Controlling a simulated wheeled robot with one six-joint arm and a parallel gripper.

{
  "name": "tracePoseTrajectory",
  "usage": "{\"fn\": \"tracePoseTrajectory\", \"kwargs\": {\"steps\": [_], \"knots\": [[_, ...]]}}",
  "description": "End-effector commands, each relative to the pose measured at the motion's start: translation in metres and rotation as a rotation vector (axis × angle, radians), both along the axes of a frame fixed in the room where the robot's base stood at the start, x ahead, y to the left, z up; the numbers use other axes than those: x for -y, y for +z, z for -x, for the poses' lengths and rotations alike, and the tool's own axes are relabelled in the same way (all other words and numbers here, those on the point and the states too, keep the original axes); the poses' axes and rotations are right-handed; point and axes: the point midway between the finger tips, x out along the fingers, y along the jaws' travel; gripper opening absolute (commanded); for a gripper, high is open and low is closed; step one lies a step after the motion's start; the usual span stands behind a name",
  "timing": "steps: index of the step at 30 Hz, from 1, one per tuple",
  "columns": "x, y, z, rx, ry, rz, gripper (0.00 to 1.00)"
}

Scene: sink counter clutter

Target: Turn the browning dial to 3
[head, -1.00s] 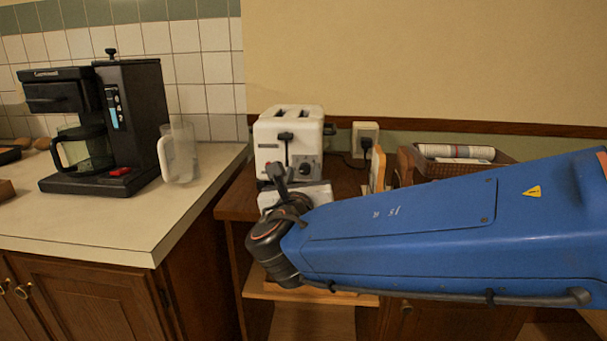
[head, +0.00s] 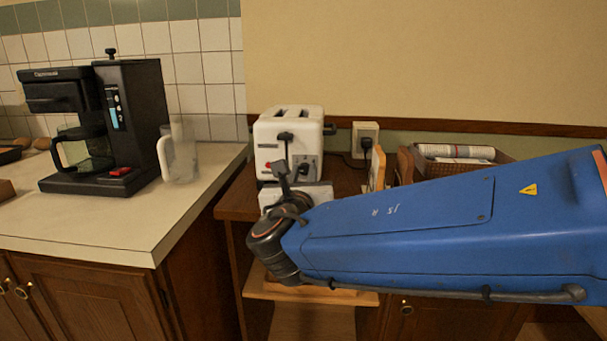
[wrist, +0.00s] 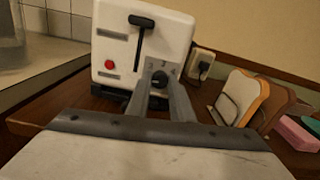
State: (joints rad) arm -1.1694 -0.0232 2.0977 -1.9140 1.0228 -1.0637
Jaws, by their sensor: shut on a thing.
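The white toaster (head: 288,125) stands on the wooden cabinet top, its front facing me. In the wrist view its front (wrist: 118,52) shows a black lever in a vertical slot, a red button at the left and the dark browning dial (wrist: 160,77) at the lower right. My gripper (wrist: 161,80) has its two grey fingers on either side of the dial, shut on it. In the head view my wrist hides part of the toaster's lower front.
A black coffee maker (head: 127,125) and a clear jug (head: 179,153) stand on the left counter. A wall socket (head: 365,138) with a plug is behind the toaster. Bread-like slices (wrist: 245,97) in a rack and a basket (head: 460,167) are at the right.

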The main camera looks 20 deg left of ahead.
Motion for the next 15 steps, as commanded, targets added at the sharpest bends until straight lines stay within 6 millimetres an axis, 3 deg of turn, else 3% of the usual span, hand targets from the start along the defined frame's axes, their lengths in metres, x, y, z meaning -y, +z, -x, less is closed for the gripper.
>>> {"fn": "tracePoseTrajectory", "kwargs": {"steps": [15], "knots": [[0.0010,-0.0004,-0.0001,-0.102,0.000,-0.424,0.00]]}}
